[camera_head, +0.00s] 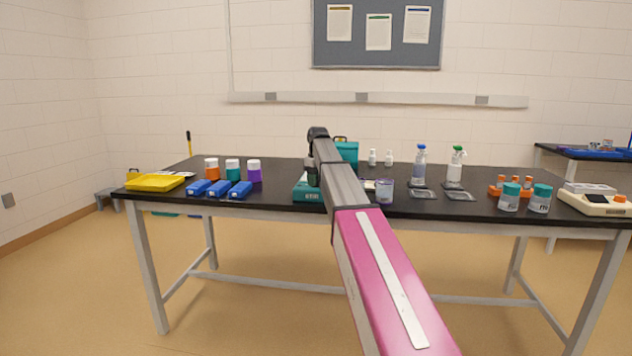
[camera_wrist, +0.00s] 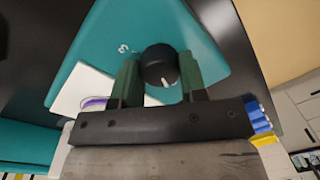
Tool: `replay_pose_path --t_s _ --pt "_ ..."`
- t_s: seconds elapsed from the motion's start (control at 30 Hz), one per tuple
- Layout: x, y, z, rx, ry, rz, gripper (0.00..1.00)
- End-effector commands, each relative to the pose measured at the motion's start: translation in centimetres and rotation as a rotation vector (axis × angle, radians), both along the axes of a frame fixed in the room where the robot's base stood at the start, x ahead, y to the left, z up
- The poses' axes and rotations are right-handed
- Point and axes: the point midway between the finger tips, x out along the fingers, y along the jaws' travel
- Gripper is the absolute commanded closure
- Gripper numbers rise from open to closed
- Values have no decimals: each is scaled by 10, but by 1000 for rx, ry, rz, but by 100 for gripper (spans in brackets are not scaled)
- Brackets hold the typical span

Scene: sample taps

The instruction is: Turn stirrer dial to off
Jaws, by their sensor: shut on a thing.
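The stirrer is a teal box (camera_wrist: 118,40) that fills much of the wrist view. It also shows in the head view (camera_head: 303,192), partly behind my arm, near the table's front edge. Its black round dial (camera_wrist: 157,63) has a white mark near the lower edge in the wrist view. A small white marking sits on the teal face left of the dial. My gripper (camera_wrist: 159,72) has its green fingers on both sides of the dial, shut on it. A white plate (camera_wrist: 72,88) with a purple-rimmed vessel on it lies left of the fingers. The head view mostly hides the gripper.
The black table (camera_head: 285,170) holds blue boxes (camera_head: 219,189), capped jars (camera_head: 233,170) and a yellow tray (camera_head: 156,182) at left. A clear beaker (camera_head: 385,190) stands right of my arm. Bottles (camera_head: 420,167) and teal-lidded jars (camera_head: 509,197) stand farther right.

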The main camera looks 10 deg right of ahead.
Motion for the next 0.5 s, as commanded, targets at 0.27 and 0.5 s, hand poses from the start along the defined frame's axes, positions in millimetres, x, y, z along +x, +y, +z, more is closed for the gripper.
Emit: replay_pose_path --t_s 0.27,0.5 --pt "1 0 1 1 -1 11 85" --pt "1 0 1 1 -1 11 42"
